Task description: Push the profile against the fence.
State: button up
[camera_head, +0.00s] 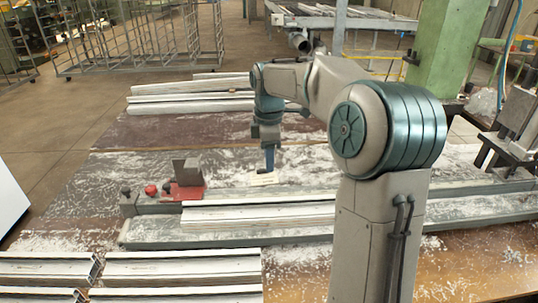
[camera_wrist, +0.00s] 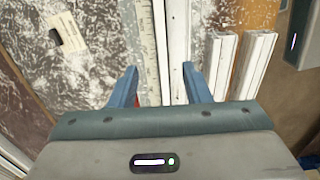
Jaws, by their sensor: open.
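In the wrist view the profile (camera_wrist: 178,45) runs beside a strip with ruler marks (camera_wrist: 147,45). Whether profile and fence touch is not clear. My gripper (camera_head: 268,168) points down behind the rail in the head view. In the wrist view its blue fingers (camera_wrist: 160,87) are spread apart, with the strip and profile showing between them; nothing is gripped. A red clamp block (camera_head: 186,191) with a grey upright stands at the rail's left end.
Loose white profiles (camera_head: 180,267) lie at the front left, and more are stacked (camera_head: 190,98) at the back. A pale card (camera_head: 263,179) lies on the dusty bench behind the rail. A grey machine part (camera_head: 513,135) stands at the right.

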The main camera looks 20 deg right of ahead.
aim_at(269, 198)
notch_tip(269, 198, down, 14)
jog(key=shift+r, duration=0.15)
dwell(0.3)
grip_shut()
grip_release()
jog(key=shift+r, duration=0.1)
notch_tip(269, 198, up, 14)
jog(key=shift+f, duration=0.15)
dwell(0.4)
